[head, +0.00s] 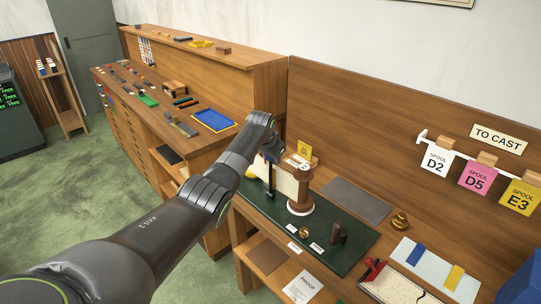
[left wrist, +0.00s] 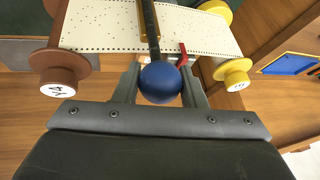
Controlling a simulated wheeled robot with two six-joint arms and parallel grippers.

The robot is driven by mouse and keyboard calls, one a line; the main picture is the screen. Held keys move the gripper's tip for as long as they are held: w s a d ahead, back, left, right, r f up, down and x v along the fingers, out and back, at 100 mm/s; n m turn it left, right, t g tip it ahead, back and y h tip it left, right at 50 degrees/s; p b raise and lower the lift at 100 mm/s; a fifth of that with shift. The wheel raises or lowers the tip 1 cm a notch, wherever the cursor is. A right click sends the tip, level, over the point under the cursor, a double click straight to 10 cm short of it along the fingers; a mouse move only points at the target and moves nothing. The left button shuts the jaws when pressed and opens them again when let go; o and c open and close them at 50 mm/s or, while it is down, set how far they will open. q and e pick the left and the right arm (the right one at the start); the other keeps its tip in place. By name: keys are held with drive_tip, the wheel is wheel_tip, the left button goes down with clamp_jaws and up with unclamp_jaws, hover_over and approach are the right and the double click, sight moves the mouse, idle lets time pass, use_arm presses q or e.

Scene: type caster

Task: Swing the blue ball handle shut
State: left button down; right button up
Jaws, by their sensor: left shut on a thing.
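The blue ball handle (left wrist: 160,83) sits between the two fingers of my left gripper (left wrist: 160,90) in the left wrist view, and the gripper is shut on it. A dark lever rod (left wrist: 150,25) runs from the ball over a punched paper ribbon (left wrist: 100,22). In the head view my left gripper (head: 270,156) is at the top of the dark upright rod (head: 271,182), beside the brown spool (head: 300,190); the ball is hidden there. My right gripper is not in view.
In the left wrist view a brown spool (left wrist: 58,75) and a yellow spool (left wrist: 235,72) flank the ribbon, with a red piece (left wrist: 182,55) near the ball. A dark green mat (head: 345,258) holds small parts. Spool tags (head: 434,161) hang at the right.

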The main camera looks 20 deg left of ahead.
use_arm(q)
drive_tip(key=shift+r, duration=0.15)
drive_tip(key=c, duration=1.3)
unclamp_jaws()
drive_tip(key=shift+w, duration=0.1)
drive_tip(key=o, duration=0.4)
drive_tip(key=shift+w+d+f, duration=0.1)
drive_tip(key=shift+w+f, duration=0.05)
drive_tip(key=shift+f, duration=0.05)
drive_tip(key=shift+v, duration=0.75)
drive_tip(key=b+v, duration=0.3)
drive_tip(key=v, duration=1.3)
